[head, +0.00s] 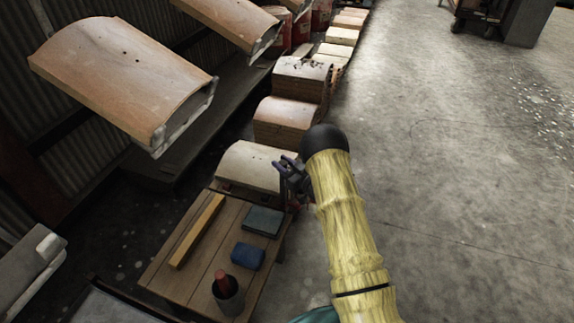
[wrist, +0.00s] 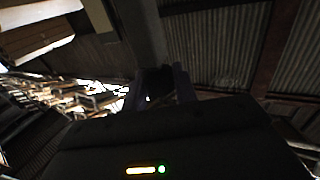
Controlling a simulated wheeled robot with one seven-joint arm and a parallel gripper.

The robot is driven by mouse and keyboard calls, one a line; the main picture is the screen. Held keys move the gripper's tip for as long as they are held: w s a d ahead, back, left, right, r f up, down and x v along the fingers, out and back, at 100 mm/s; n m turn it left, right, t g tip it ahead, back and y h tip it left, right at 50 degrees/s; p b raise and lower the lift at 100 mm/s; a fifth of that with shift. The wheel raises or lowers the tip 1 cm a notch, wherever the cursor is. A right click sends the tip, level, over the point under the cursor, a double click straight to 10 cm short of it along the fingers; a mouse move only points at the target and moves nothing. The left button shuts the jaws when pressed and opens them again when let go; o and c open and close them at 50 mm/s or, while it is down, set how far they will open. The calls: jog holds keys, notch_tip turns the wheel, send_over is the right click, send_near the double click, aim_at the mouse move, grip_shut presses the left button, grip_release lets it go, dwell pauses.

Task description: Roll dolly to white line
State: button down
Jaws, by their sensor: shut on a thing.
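My gripper (head: 288,172) is at the end of my yellow-sleeved arm in the head view, low beside the nearest stack of curved boards (head: 250,165). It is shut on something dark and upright. In the wrist view the purple fingers (wrist: 155,88) close around the lower end of a grey bar (wrist: 143,35). The bar looks like a dolly's handle, but I cannot tell for certain. Small red parts show low at the stack's edge; the rest of any dolly frame is hidden by the stack, table and arm. I see no clear white line.
A wooden table (head: 153,280) stands just left of my arm, holding a yellow bar (head: 197,231), a blue cloth (head: 248,256) and a pot (head: 228,293). A large curved panel (head: 125,75) hangs at upper left. More stacks run back. The concrete floor (head: 450,170) is open at right.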

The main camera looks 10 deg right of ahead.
jog(key=shift+d, duration=0.1)
jog(key=c, duration=1.1)
grip_release()
jog(key=shift+c, duration=0.2)
jog(key=p+v, duration=0.7)
jog(key=v, duration=1)
jog(key=shift+s, duration=0.25)
